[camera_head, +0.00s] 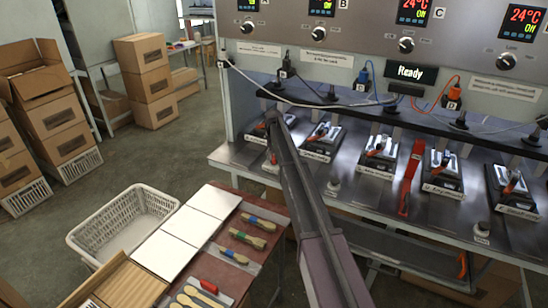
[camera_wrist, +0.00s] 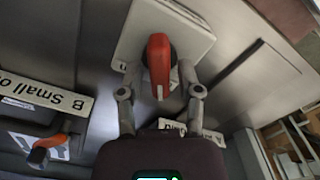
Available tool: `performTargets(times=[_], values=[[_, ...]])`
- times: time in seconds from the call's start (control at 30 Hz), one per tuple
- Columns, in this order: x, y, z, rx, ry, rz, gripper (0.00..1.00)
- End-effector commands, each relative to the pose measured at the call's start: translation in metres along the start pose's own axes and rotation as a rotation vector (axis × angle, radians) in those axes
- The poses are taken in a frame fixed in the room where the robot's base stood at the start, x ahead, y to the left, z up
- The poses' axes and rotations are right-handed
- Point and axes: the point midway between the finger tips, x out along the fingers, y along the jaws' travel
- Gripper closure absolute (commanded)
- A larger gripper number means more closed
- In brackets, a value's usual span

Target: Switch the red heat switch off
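The red heat switch (camera_wrist: 159,62) is in the middle of the wrist view, a red knob with a dark underside in front of a light square plate (camera_wrist: 187,28). My gripper (camera_wrist: 159,75) is open, with one finger on each side of the red switch. Gaps show between the fingers and the switch in this view; depth is hard to judge. In the head view my gripper (camera_head: 273,122) is at the leftmost press station on the bench, and my arm hides part of that station. I cannot tell the switch's setting.
Another orange-red switch (camera_wrist: 45,150) stands at left in the wrist view, near a "B" label (camera_wrist: 45,95). Several press stations line the metal bench (camera_head: 380,205), with a tall red lever (camera_head: 411,180) among them. Cables hang behind.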

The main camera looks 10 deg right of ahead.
Motion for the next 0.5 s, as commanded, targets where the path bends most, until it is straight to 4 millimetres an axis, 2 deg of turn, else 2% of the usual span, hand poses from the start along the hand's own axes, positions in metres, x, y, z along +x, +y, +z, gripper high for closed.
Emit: performTargets(times=[0.5], values=[[-0.0002,0.0004,-0.0015,0.016,0.003,0.000,0.41]])
